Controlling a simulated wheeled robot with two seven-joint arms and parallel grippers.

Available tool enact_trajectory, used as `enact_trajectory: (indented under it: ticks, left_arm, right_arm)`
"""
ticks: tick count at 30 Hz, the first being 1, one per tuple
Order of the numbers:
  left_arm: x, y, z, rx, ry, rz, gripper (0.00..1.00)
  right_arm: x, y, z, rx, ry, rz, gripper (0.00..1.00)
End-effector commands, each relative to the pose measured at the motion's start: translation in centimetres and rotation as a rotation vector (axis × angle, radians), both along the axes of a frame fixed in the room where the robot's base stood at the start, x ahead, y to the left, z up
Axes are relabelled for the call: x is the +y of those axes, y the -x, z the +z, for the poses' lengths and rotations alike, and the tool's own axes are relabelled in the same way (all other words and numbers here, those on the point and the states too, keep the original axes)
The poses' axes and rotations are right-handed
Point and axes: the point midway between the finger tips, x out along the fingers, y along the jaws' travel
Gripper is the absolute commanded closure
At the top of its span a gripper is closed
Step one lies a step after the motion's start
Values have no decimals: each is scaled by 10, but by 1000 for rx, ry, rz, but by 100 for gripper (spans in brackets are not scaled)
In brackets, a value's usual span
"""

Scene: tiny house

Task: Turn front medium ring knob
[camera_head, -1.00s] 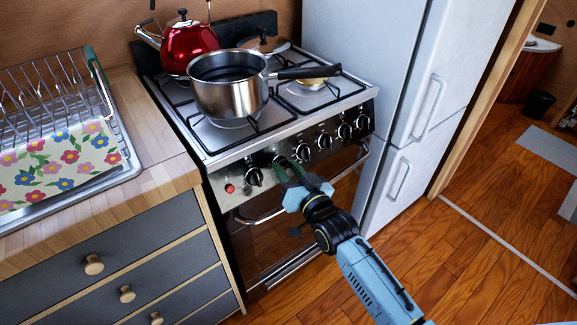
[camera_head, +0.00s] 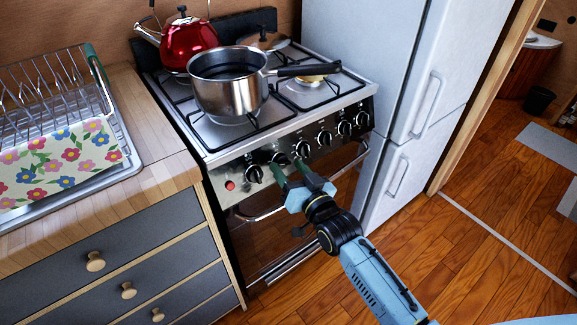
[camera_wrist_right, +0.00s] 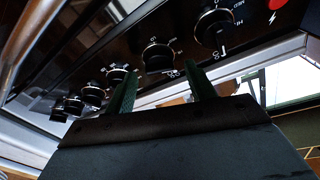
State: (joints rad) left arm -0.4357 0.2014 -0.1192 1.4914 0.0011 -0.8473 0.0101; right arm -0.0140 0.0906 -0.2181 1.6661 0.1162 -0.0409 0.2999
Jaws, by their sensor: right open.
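The stove's front panel (camera_head: 250,194) carries a row of black knobs. The second knob from the red button, at left in the head view (camera_head: 280,159), also shows in the right wrist view (camera_wrist_right: 158,57). I cannot read which ring each knob serves. My right gripper (camera_head: 288,170) is open and empty just in front of this second knob. In the right wrist view the fingertips (camera_wrist_right: 160,72) stand apart, with this knob between and beyond them; I cannot tell whether they touch it. The first knob (camera_head: 254,174) is clear of the gripper. My left gripper is not in view.
A steel pot (camera_head: 230,90) and a red kettle (camera_head: 188,42) stand on the stove. The oven handle (camera_head: 258,214) runs below the knobs, near my gripper. A fridge (camera_head: 400,90) stands right, a wooden counter (camera_head: 160,150) left. The wooden floor (camera_head: 460,260) is clear.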

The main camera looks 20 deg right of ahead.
Motion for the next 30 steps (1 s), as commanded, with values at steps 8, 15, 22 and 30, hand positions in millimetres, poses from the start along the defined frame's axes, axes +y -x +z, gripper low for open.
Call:
enact_trajectory:
  ticks: [8,15,22,30]
  left_arm:
    - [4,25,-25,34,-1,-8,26]
    - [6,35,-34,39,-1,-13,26]
    - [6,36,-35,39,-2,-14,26]
    - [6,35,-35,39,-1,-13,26]
  right_arm:
    - [-10,42,0,3,1,0,45]
    - [-14,62,-1,2,0,0,45]
    - [-15,63,-1,0,0,0,45]
    - [-15,63,-2,1,0,0,45]
